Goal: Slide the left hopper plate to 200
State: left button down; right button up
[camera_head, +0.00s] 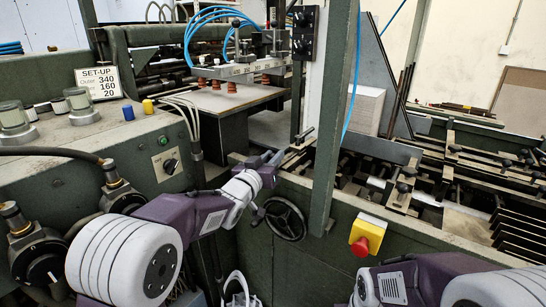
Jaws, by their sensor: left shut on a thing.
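My left gripper (271,160) reaches over the green front rail to the near left end of the hopper bed. It is shut on a small part there, which I take for the left hopper plate (292,157). The plate is small and partly hidden by the gripper, so its exact position against any scale cannot be read.
A green post (335,120) stands just right of my left gripper. A handwheel (285,218) sits below it. A red stop button on a yellow box (367,234) is on the front panel. Suction cups (232,86) hang over a board at the back. Rails and clamps (450,165) fill the right.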

pick_arm(q)
jog(key=shift+w+d, duration=0.25)
jog(key=shift+w, duration=0.05)
jog(key=c, duration=1.2)
grip_release()
jog(key=shift+w+d+f, duration=0.15)
jog(key=shift+w, duration=0.1)
jog(key=shift+s, duration=0.2)
jog(key=v, duration=0.9)
jog(key=shift+a, duration=0.25)
